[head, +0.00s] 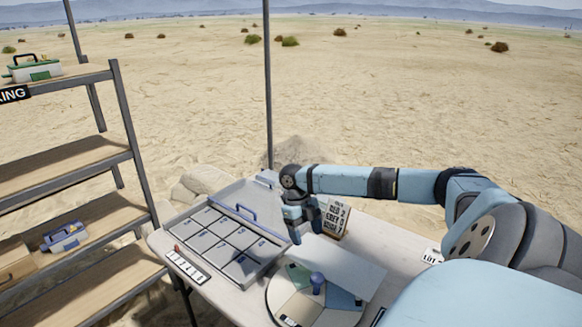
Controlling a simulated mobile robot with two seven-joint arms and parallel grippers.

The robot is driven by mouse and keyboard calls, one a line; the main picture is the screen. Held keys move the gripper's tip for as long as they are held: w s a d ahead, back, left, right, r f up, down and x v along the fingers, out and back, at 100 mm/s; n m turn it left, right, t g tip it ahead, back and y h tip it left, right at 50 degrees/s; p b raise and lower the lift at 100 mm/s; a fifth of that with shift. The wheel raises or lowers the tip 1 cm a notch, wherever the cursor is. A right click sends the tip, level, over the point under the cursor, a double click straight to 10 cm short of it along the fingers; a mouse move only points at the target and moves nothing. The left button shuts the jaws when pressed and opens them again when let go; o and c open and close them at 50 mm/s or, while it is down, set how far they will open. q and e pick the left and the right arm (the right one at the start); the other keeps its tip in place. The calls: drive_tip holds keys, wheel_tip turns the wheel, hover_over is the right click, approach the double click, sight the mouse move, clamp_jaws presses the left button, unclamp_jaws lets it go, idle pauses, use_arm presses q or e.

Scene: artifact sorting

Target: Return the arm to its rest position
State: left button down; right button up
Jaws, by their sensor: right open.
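My right arm (395,184) comes in from the right and reaches out over the table (385,245). My left gripper is not in view.
A round board with coloured sectors (342,309) and a blue knobbed piece (317,281) lies in front of the gripper, by a pale panel (345,270). A shelf rack (62,165) stands at left. The table's right part looks mostly clear.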

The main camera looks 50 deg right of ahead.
drive_tip(key=a+f+m+t+p, duration=0.1)
drive_tip(key=a+f+m, duration=0.1)
drive_tip(key=a+f, duration=0.2)
drive_tip(key=a+f+m+t+p, duration=0.1)
drive_tip(key=a+f+m, duration=0.1)
drive_tip(key=a+f, duration=0.2)
drive_tip(key=a+f+m+t+p, duration=0.1)
drive_tip(key=a+f+m, duration=0.1)
drive_tip(key=a+f, duration=0.2)
drive_tip(key=shift+s+a+f+y, duration=0.1)
drive_tip(key=shift+s+a+y, duration=0.1)
drive_tip(key=shift+a, duration=0.5)
drive_tip(key=shift+s+a+f+y, duration=0.1)
drive_tip(key=shift+s+a, duration=0.05)
drive_tip(key=shift+a, duration=0.55)
drive_tip(key=s+a+f+m+t+y+p, duration=0.15)
drive_tip(key=s+a+m+t, duration=0.25)
drive_tip(key=a+m, duration=0.45)
drive_tip(key=s+a+m+t+y+p, duration=0.1)
drive_tip(key=s+a+m+t+p, duration=0.4)
drive_tip(key=a, duration=0.7)
drive_tip(key=s+a+r+m+t+h, duration=0.1)
drive_tip(key=s+a+r+m+t, duration=0.1)
drive_tip(key=m, duration=0.8)
wheel_tip(320, 180, up, 3)
drive_tip(key=a+t, duration=0.1)
drive_tip(key=a, duration=0.1)
drive_tip(key=shift+s+a, duration=0.25)
drive_tip(key=shift+a, duration=0.05)
